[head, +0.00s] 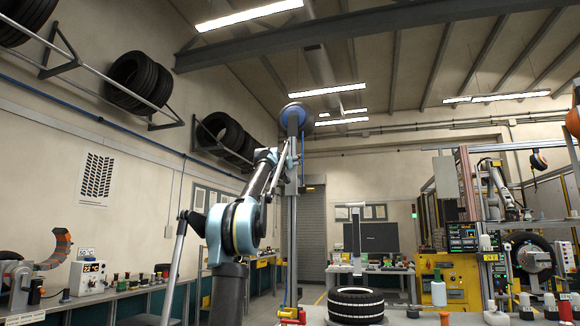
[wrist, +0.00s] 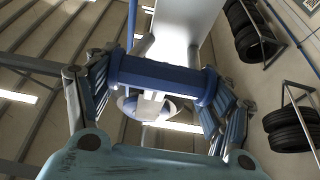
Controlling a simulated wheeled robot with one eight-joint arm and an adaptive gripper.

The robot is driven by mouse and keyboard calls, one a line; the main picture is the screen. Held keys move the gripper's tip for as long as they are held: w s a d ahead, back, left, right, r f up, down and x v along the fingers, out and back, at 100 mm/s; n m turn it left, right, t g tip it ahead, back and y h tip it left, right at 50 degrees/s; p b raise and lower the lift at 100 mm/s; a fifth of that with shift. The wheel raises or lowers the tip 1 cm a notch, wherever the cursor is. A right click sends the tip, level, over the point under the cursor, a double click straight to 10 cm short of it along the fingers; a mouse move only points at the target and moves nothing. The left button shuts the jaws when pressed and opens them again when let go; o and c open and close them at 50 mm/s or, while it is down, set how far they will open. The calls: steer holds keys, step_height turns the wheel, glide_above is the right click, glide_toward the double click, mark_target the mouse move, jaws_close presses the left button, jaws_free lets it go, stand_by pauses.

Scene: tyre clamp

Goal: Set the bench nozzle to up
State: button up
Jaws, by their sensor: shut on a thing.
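My gripper (wrist: 160,95) is raised high, beside the upper part of a tall grey post (head: 293,225). In the wrist view its two fingers stand on either side of a blue crossbar (wrist: 160,78) with thick round ends, and they are shut on it. A pale rounded part with a blue rim (wrist: 148,108) shows just behind the bar. In the head view a round blue head (head: 294,117) tops the post, and a thin blue hose (head: 303,155) hangs beside it. My arm partly covers this spot. I cannot tell which part is the nozzle or which setting it has.
A black tyre (head: 356,304) with white bands lies flat on the bench below. A bottle (head: 438,289) and small coloured items stand to its right. Tyres on wall racks (head: 138,78) hang at the upper left. The air around the post's top looks clear.

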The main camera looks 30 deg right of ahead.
steer(key=shift+w+a, duration=0.1)
steer(key=shift+w, duration=0.1)
steer(key=o, duration=1.2)
steer(key=shift+f, duration=0.1)
steer(key=shift+c, duration=0.2)
steer(key=o, duration=0.4)
steer(key=shift+w, duration=0.15)
steer(key=shift+s, duration=0.2)
steer(key=shift+s, duration=0.1)
steer(key=shift+s+a+f, duration=0.1)
steer(key=shift+s+a, duration=0.05)
steer(key=shift+a, duration=0.05)
steer(key=shift+v, duration=5.6)
